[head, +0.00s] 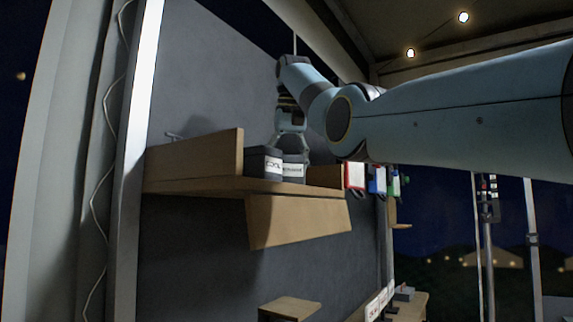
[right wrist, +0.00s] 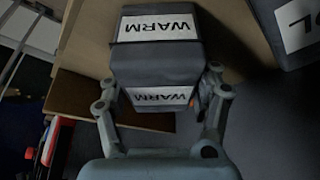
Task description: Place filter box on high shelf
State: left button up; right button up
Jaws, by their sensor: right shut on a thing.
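The dark filter box (right wrist: 158,62) with white WARM labels is between the fingers of my right gripper (right wrist: 160,90) in the right wrist view. My right gripper is shut on it. In the head view the gripper (head: 291,146) reaches down from above to this box (head: 294,172), which is at the wooden high shelf (head: 220,188). Whether the box rests on the shelf or hangs just above it, I cannot tell. My left gripper is not in view.
A second dark box (head: 262,163), its label ending in OL in the wrist view (right wrist: 291,50), stands on the shelf, left of the held box. A wooden end panel (head: 195,156) bounds the shelf at left. Red, blue and green items (head: 376,181) hang at right.

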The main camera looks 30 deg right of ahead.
jog(key=shift+s+r, duration=0.1)
jog(key=shift+s, duration=0.1)
jog(key=o, duration=0.9)
jog(key=shift+w+f, duration=0.1)
jog(key=shift+f, duration=0.2)
jog(key=o, duration=0.5)
jog(key=shift+r, duration=0.1)
jog(key=shift+r, duration=0.1)
jog(key=v, duration=1.2)
